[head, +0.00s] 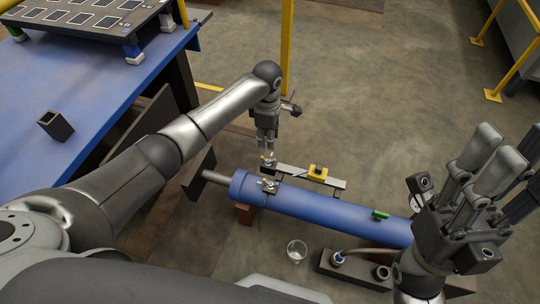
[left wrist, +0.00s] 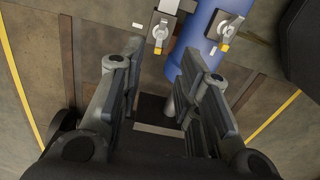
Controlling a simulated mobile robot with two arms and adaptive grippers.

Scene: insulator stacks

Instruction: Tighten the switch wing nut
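Two small metal wing nuts with yellow tips show. One wing nut (left wrist: 160,34) sits on a grey plate at the end of the flat bar (head: 290,172); in the head view it is just below my left gripper. The other wing nut (left wrist: 226,34) sits on the blue cylinder (head: 320,215); it also shows in the head view (head: 269,185). I cannot tell which is the switch's. My left gripper (head: 267,148) points down above the bar's end. Its fingers (left wrist: 150,95) are apart with nothing between them. My right gripper (head: 508,150) is raised at the right, fingers apart and empty.
A yellow block (head: 317,172) sits on the bar, and a green piece (head: 380,214) on the cylinder. A clear glass (head: 297,250) stands on the floor near a dark box (head: 350,272). A blue table (head: 60,90) fills the left. A yellow post (head: 287,50) rises behind my left gripper.

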